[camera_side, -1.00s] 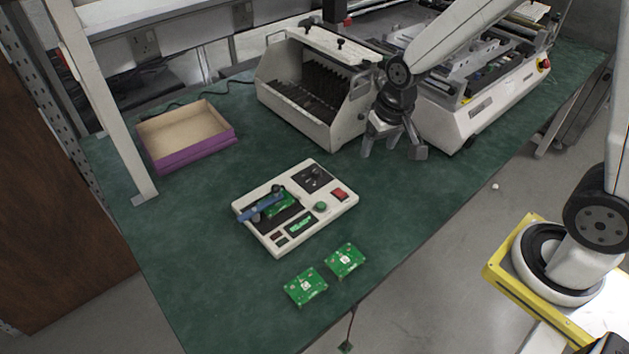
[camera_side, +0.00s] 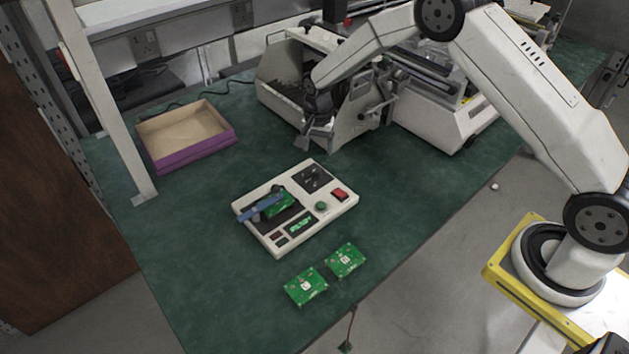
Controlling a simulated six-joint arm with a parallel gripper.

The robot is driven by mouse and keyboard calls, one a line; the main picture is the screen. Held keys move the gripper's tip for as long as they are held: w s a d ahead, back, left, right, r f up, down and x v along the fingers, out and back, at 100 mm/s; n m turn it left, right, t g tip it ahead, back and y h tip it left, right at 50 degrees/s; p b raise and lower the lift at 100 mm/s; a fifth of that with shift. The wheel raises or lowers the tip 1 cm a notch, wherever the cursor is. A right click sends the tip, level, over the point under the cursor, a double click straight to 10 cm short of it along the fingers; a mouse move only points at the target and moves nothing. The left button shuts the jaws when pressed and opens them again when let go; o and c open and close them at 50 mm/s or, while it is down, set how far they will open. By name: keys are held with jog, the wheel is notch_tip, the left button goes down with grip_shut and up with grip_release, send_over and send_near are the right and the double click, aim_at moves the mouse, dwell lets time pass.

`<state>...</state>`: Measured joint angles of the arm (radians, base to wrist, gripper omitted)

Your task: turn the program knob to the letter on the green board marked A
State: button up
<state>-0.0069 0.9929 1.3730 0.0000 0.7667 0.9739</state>
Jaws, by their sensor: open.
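A white test box (camera_side: 264,245) lies on the green bench mat. Its dark square panel (camera_side: 314,178) at the upper right is where a knob seems to be; the knob's setting is too small to read. A green board (camera_side: 279,204) sits in the box, partly under a blue bar (camera_side: 260,207). Two more green boards, one left (camera_side: 306,287) and one right (camera_side: 345,260), lie on the mat in front, each with a small white mark that I cannot read. My gripper (camera_side: 311,143) is open and appears empty, above and behind the box, apart from it.
The box also has a red switch (camera_side: 339,194), a round green button (camera_side: 320,206) and a small display (camera_side: 300,224). A purple-sided tray (camera_side: 190,160) stands at the back left. A white slotted rack (camera_side: 345,135) and a large machine (camera_side: 455,125) stand behind. The mat's front left is clear.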

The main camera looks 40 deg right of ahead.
aim_at(316, 169)
jog(key=shift+w+f+m, duration=0.3)
jog(key=shift+w+f, duration=0.05)
jog(key=shift+f, duration=0.2)
jog(key=shift+f, duration=3.85)
grip_shut()
